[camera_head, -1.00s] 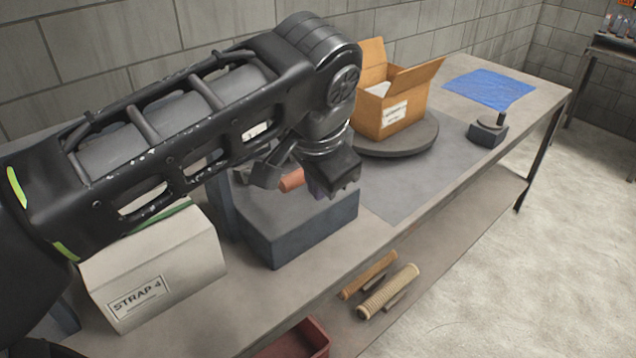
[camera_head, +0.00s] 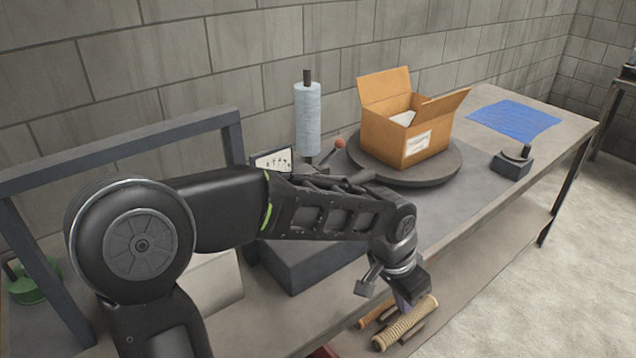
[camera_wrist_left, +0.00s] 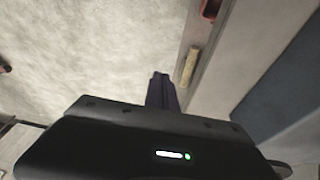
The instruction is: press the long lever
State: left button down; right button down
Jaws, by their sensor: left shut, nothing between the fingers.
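My left gripper (camera_head: 403,303) is in front of the bench's front edge, pointing down, away from the levers. Its purple fingers (camera_wrist_left: 161,90) are shut and empty in the left wrist view. A dark grey block (camera_head: 308,270) stands on the bench behind my left forearm, which hides its top. Behind the forearm, a thin lever with a reddish knob (camera_head: 339,142) rises beside a blue-white roll. A grey rounded handle end (camera_head: 361,176) shows just above the forearm. I cannot tell which of these is the long lever. My right gripper is out of view.
An open cardboard box (camera_head: 398,140) stands on a round turntable (camera_head: 440,170). A blue sheet (camera_head: 514,117) and a small dark block with a knob (camera_head: 512,162) are farther right. A dark frame (camera_head: 120,150) stands at left.

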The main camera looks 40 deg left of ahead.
pick_arm(q)
jog(key=s+d+f+n+g+h, duration=0.1)
jog(key=s+d+f, duration=0.2)
jog(key=f, duration=0.5)
jog(key=s+d+f+n+h, duration=0.1)
jog(key=s+d+f, duration=0.1)
jog(key=f, duration=0.5)
jog(key=s+d+f+n+g+h, duration=0.1)
jog(key=s+d+f, duration=0.2)
jog(key=f, duration=0.5)
jog(key=s+f+n, duration=0.3)
jog(key=s+f, duration=0.7)
jog(key=shift+s+d+y, duration=0.2)
jog(key=shift+s+y, duration=0.1)
jog(key=shift+s, duration=0.05)
